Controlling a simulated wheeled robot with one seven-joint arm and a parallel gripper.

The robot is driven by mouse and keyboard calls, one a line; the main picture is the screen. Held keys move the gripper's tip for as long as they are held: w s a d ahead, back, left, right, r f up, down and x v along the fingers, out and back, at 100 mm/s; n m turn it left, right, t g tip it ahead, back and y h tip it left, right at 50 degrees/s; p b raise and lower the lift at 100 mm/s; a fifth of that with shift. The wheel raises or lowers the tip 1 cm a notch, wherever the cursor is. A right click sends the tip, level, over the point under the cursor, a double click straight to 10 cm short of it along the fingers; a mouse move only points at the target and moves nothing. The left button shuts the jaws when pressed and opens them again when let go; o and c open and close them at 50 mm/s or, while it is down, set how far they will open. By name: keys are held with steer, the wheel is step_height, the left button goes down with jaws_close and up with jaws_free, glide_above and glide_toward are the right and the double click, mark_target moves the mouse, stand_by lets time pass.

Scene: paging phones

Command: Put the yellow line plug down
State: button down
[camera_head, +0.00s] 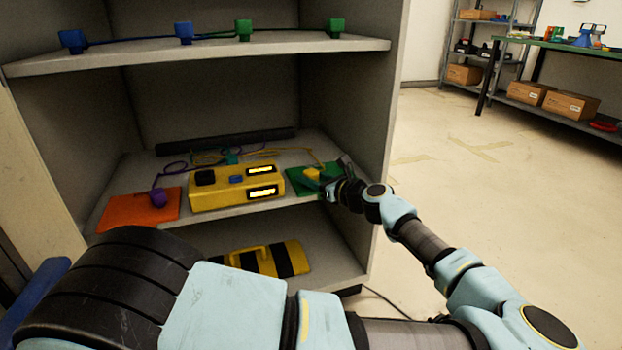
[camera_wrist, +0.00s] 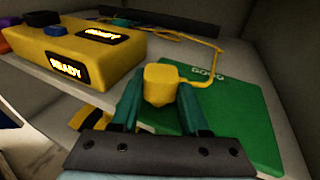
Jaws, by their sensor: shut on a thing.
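The yellow line plug (camera_wrist: 160,84) is between the two fingers of my gripper (camera_wrist: 160,98), which is shut on it. A yellow cord runs from the plug back over the shelf. The plug is over the green mat (camera_wrist: 240,110), near its left edge in the wrist view. I cannot tell whether it touches the mat. In the head view the plug (camera_head: 312,174) shows small at the green mat (camera_head: 298,186), with my gripper (camera_head: 325,180) reaching in from the right.
The yellow phone box (camera_head: 215,192) with lit displays stands left of the green mat. A purple plug (camera_head: 159,197) sits on the orange mat (camera_head: 120,213). The shelf's right wall (camera_head: 365,110) is close to my arm. A striped yellow-black case (camera_head: 262,259) lies below.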

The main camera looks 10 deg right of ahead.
steer(key=shift+f, duration=0.1)
steer(key=shift+c, duration=2.1)
jaws_free()
steer(key=shift+s+d+r, duration=0.15)
steer(key=shift+r, duration=0.05)
steer(key=p+v, duration=0.1)
steer(key=v, duration=1)
steer(key=shift+s+p, duration=0.3)
steer(key=shift+d, duration=0.15)
